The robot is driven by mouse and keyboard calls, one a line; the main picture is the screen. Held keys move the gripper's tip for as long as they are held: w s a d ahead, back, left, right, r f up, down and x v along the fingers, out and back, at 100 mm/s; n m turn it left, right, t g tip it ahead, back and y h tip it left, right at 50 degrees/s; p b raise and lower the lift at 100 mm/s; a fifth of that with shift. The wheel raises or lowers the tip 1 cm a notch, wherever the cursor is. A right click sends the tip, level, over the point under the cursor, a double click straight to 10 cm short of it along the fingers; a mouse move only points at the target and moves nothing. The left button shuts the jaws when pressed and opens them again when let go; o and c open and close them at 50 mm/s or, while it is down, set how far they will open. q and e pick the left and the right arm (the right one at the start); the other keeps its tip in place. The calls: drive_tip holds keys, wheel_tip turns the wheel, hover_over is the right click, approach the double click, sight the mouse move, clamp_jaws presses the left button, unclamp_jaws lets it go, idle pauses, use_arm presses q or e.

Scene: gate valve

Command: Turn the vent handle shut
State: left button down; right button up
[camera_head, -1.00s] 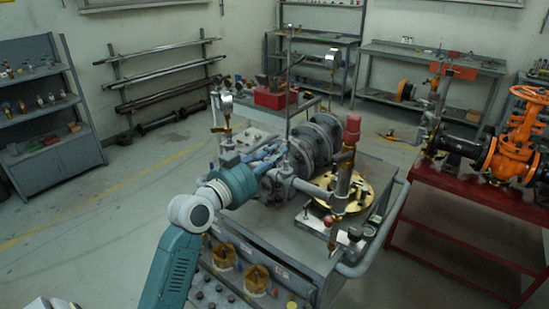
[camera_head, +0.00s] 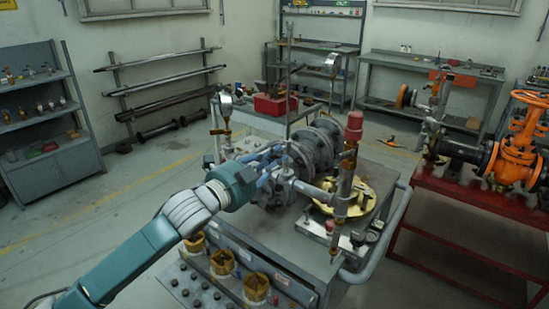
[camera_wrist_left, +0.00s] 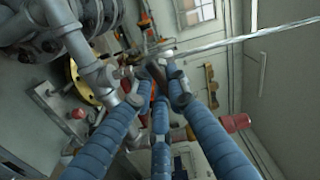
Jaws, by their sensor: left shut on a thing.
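My left gripper (camera_head: 272,160) reaches in from the left to the top of the grey pipe assembly (camera_head: 318,145) on the cart. In the left wrist view its blue ribbed fingers (camera_wrist_left: 160,82) come together around a small dark part with an orange piece beside it. This appears to be the vent handle (camera_wrist_left: 156,70), at the foot of a thin metal rod (camera_wrist_left: 250,35). The fingers cover much of the handle, so its exact angle cannot be told. In the head view the arm and gripper hide it. My right gripper is not in view.
A red-capped upright pipe (camera_head: 354,127) and a brass flange (camera_head: 378,200) stand just right of the assembly. A gauge (camera_head: 226,103) stands behind the wrist. A red table (camera_head: 440,185) with an orange valve (camera_head: 515,145) is at right. Floor at left is clear.

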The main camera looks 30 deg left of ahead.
use_arm(q)
drive_tip(key=shift+f+m, duration=0.2)
drive_tip(key=shift+m, duration=1)
drive_tip(key=c, duration=1.7)
unclamp_jaws()
drive_tip(key=shift+r, duration=0.1)
drive_tip(key=shift+s, duration=0.1)
drive_tip(key=s, duration=0.8)
drive_tip(key=s+a, duration=0.1)
drive_tip(key=s, duration=0.2)
drive_tip(key=shift+s, duration=0.4)
drive_tip(key=shift+a, duration=0.1)
